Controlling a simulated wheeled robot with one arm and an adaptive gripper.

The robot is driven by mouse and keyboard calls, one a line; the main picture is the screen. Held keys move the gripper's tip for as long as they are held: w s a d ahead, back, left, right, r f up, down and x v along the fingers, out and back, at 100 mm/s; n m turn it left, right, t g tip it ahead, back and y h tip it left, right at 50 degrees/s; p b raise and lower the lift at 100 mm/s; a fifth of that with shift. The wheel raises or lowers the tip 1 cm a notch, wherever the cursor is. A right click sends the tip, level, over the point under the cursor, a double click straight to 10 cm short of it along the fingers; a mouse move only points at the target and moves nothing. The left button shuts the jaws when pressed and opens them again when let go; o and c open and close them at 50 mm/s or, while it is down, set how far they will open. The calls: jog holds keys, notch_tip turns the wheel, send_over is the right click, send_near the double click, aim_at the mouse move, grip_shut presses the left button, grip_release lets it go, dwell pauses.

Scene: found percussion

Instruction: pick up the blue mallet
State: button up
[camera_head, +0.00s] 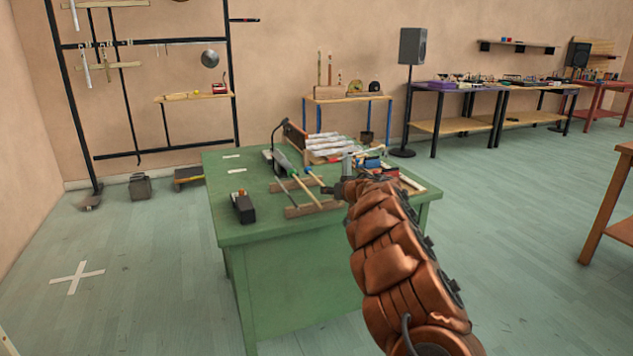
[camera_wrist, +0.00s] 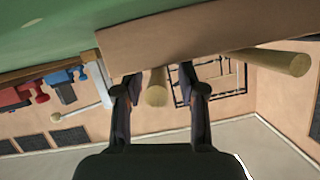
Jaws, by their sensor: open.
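A stick with a small blue part (camera_head: 315,178), which looks like the blue mallet, lies across a wooden rack (camera_head: 304,210) on the green table (camera_head: 250,235). My gripper (camera_head: 343,189) is low over the table beside its near end; its fingers are hard to make out there. In the wrist view my gripper (camera_wrist: 158,88) is open. A round wooden handle end (camera_wrist: 157,95) shows between the two fingers, with room on both sides. The wooden rack board (camera_wrist: 205,27) is just beyond. The handle's head is hidden in the wrist view, so its colour cannot be told there.
Another wooden handle (camera_wrist: 280,61) sticks out to the right in the wrist view. A thin pale stick with a ball end (camera_wrist: 80,115) and red and blue clamp-like things (camera_wrist: 38,92) lie left. A dark block (camera_head: 243,207) stands on the table's left, near clear green tabletop.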

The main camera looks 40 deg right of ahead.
aim_at(322, 185)
jog(key=shift+x, duration=0.9)
jog(key=shift+w+d, duration=0.1)
jog(key=shift+w, duration=0.2)
jog(key=shift+c, duration=0.2)
grip_shut()
